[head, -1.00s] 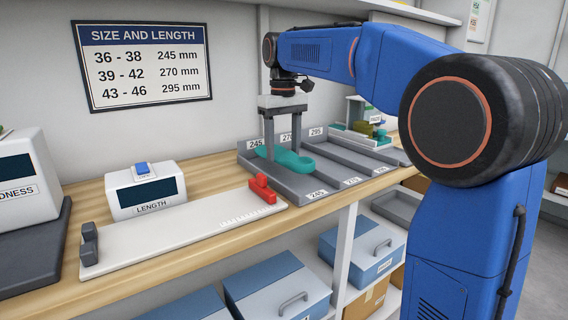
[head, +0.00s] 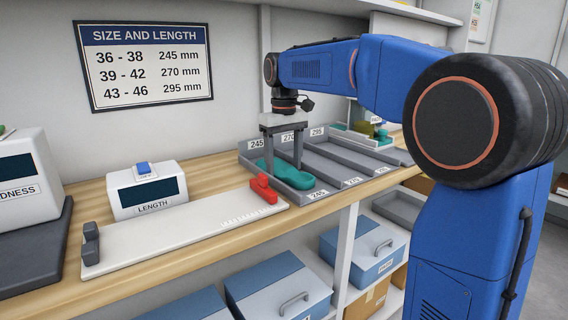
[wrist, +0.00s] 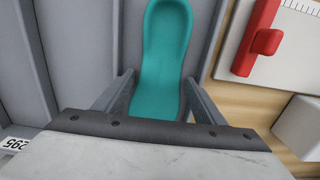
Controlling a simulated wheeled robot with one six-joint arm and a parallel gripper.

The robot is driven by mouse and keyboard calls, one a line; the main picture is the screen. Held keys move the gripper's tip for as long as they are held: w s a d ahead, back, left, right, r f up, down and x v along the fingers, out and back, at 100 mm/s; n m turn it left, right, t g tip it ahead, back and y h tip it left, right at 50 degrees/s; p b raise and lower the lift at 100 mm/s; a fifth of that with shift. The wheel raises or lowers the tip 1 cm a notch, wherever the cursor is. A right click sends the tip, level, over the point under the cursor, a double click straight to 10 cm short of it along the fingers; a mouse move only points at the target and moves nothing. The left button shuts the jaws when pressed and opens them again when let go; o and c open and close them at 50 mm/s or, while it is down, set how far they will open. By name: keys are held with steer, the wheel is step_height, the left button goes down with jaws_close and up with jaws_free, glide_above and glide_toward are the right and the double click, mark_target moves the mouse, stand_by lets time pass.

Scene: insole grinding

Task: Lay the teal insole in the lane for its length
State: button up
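The teal insole (head: 291,176) lies in the left lane of the grey lane tray (head: 334,181), the lane labelled 245 at back and front. In the wrist view the insole (wrist: 166,52) runs lengthwise between the lane's walls. My gripper (head: 284,164) is above this lane with its fingers down on either side of the insole. In the wrist view the fingers (wrist: 159,80) are spread, with a gap on the insole's left side. The insole's near end is hidden behind my gripper's body.
The lanes to the right, labelled 270 and 295, look empty. Left of the tray is a white length board with a red slider (head: 263,188) and a LENGTH display (head: 148,190). The wall chart (head: 146,65) lists 245, 270 and 295 mm. Teal and olive items stand behind right.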

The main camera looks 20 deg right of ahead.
mark_target(284, 172)
step_height(284, 172, up, 12)
steer(key=shift+r, duration=0.15)
stand_by(0.6)
steer(key=shift+s, duration=0.1)
